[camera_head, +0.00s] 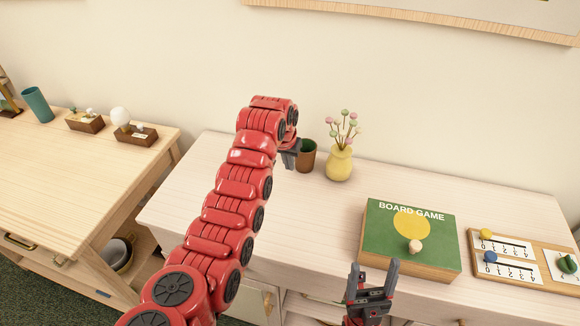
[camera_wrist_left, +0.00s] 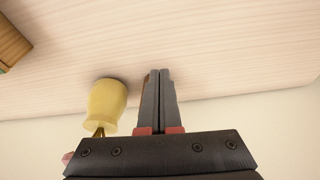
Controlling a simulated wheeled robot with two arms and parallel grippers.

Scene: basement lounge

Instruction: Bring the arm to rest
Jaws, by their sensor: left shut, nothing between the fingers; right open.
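My left arm, red and segmented, reaches up from the bottom of the head view over the cabinet. Its gripper (camera_head: 289,158) is at the far end, next to the brown cup (camera_head: 307,156), partly hidden by the arm. In the left wrist view the left gripper's fingers (camera_wrist_left: 158,75) are together and empty, above the pale wooden top, with the yellow vase (camera_wrist_left: 106,103) to their left. My right gripper (camera_head: 374,268) is open and empty in front of the green board game box (camera_head: 385,235).
The yellow vase with flowers (camera_head: 339,164) stands beside the cup. A small pale figure (camera_head: 415,246) is on the game box. A wooden score board (camera_head: 520,278) lies at the right. A second wooden cabinet (camera_head: 80,165) stands at the left with small ornaments and a teal cup (camera_head: 38,105).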

